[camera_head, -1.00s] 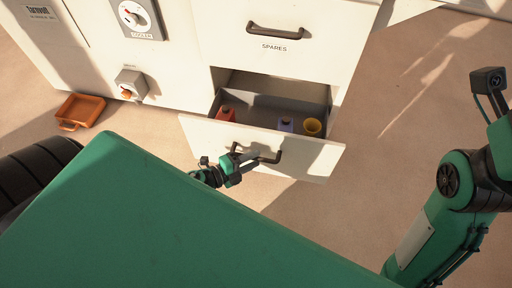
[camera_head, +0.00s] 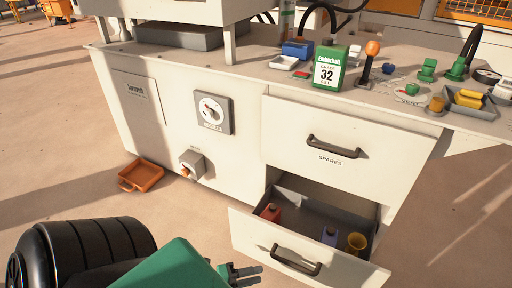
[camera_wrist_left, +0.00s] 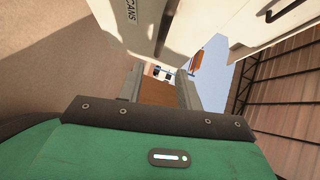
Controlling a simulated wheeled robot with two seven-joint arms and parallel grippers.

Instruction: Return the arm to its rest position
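My left gripper (camera_head: 248,274) is at the bottom of the head view, just left of the open lower drawer's dark handle (camera_head: 296,262) and apart from it. Its two fingers are spread with nothing between them. The left wrist view also shows the gap between the fingers (camera_wrist_left: 160,88) empty. The lower drawer (camera_head: 250,232) is pulled out. My right gripper is not in view.
The open drawer holds a red item (camera_head: 271,212), a purple item (camera_head: 330,235) and a yellow cup (camera_head: 356,242). The SPARES drawer (camera_head: 345,130) above is shut. An orange tray (camera_head: 141,176) lies on the floor. The bench top (camera_head: 250,68) carries a green canister (camera_head: 330,70) and several small parts.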

